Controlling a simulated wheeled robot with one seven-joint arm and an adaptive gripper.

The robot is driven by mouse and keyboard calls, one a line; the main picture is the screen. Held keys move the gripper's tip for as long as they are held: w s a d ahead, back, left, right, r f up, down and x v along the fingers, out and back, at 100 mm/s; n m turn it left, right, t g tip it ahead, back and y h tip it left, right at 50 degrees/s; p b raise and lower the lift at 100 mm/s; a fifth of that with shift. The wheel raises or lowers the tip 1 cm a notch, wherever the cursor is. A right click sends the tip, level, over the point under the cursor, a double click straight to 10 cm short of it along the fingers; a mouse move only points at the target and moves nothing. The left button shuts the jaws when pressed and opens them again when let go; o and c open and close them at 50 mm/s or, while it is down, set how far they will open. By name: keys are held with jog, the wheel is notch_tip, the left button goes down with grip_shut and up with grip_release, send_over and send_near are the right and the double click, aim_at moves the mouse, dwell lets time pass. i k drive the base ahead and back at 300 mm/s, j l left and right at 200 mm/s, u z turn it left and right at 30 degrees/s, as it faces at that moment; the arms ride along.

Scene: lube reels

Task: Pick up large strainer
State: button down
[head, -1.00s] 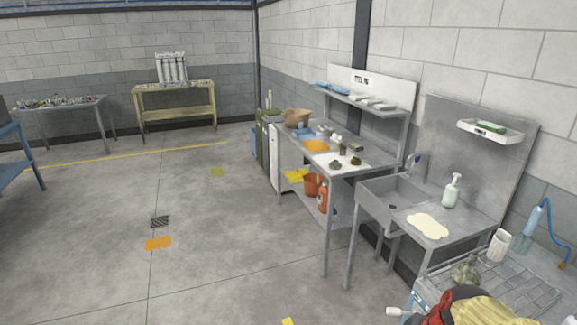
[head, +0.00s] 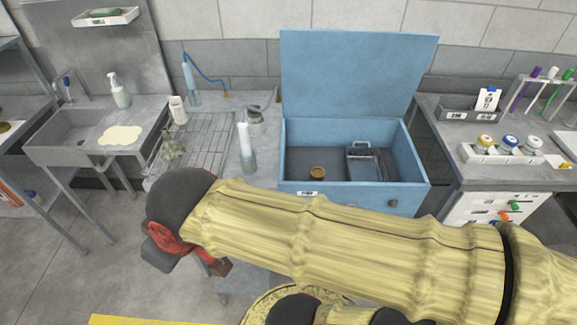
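An open blue chest (head: 300,152) stands beyond my arm, with its lid raised against the wall. Inside, on its dark floor, are a wire-and-metal piece with a handle (head: 362,150), set to the right, and a small round brass-coloured piece (head: 317,173) to the left. I cannot tell for sure which object is the large strainer; the metal piece may be one. My yellow-sleeved arm crosses the front of the view, with a dark, red-wrapped joint at its left end. I cannot make out my gripper's fingers or anything held.
Left of the chest are a wire rack (head: 207,140), a tall white-topped bottle (head: 246,150), a glass flask (head: 171,144) and a sink (head: 70,138). Right is a bench with a tray of capped jars (head: 502,152) and a tube rack (head: 540,88). Open floor lies at lower left.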

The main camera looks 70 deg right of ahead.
aim_at(317, 173)
jog(key=z, duration=2.45)
jog(key=i+l+z, duration=0.2)
jog(key=i+z, duration=0.2)
